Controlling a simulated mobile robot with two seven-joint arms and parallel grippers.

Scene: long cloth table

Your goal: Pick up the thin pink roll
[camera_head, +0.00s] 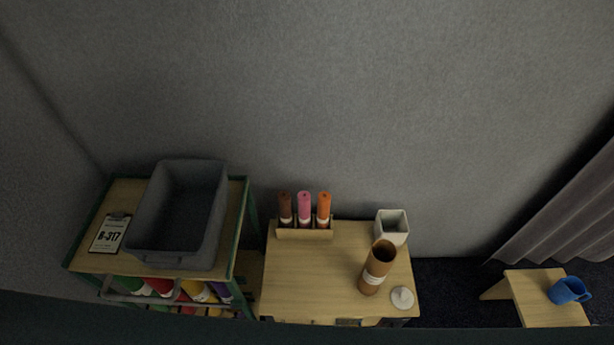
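The thin pink roll (304,205) stands upright in a small wooden holder (305,234) at the back left of the wooden table (315,275). It has a pale band near its lower part, and its bottom is hidden by the holder's front. A brown roll (286,206) stands just left of it and an orange roll (324,206) just right. Neither of my grippers shows in the head view.
A brown cardboard tube (376,270), a white square pot (392,227) and a pale round lid (402,298) stand at the table's right. A blue mug (569,290) sits on a stool at right.

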